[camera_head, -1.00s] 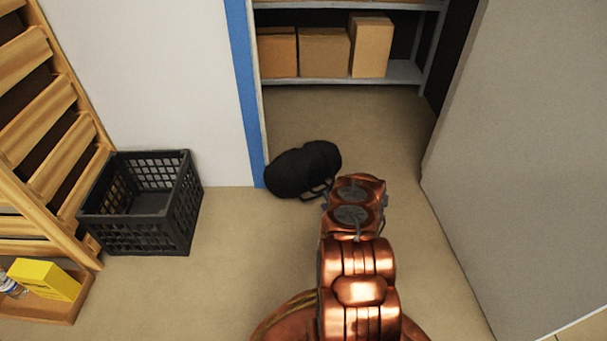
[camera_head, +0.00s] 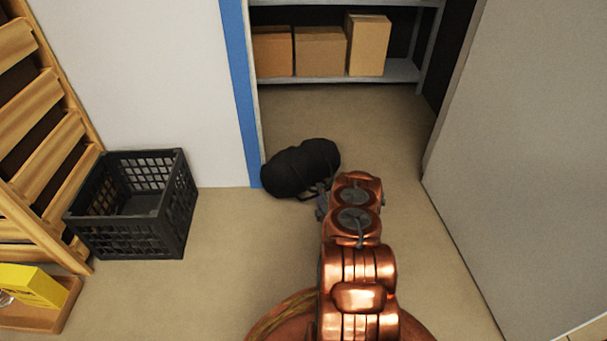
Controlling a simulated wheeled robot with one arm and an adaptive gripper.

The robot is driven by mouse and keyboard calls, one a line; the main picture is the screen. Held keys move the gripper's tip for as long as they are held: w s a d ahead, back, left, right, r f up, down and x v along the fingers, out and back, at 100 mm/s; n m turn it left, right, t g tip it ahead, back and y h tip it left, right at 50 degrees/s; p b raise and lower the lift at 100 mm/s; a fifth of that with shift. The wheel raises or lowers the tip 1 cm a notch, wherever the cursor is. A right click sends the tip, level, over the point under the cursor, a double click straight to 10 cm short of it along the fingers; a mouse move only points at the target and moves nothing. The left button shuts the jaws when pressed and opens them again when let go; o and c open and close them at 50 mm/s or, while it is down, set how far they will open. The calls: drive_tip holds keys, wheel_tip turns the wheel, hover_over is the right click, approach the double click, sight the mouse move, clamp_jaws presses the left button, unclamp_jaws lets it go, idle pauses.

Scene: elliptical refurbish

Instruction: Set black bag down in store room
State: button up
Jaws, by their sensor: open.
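The black bag (camera_head: 300,167) is a dark rounded bundle with thin straps. It shows in the head view at the store room doorway, beside the blue door frame, with its lower end close to the frame's foot. My gripper (camera_head: 322,196) is at the bag's lower right side, near its straps. The gripper is open, and its fingers are small and partly hidden by my copper-coloured wrist. I cannot tell whether the fingers touch the straps or whether the bag rests fully on the floor.
The store room has a grey shelf (camera_head: 400,72) with cardboard boxes (camera_head: 320,52). The blue door frame (camera_head: 240,90) stands left and a grey door panel (camera_head: 520,180) right. A black crate (camera_head: 135,215) and wooden rack (camera_head: 45,120) stand at left. Floor inside the doorway is clear.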

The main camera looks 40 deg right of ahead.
drive_tip(key=shift+w+d, duration=0.2)
drive_tip(key=shift+w, duration=0.4)
clamp_jaws()
idle(0.4)
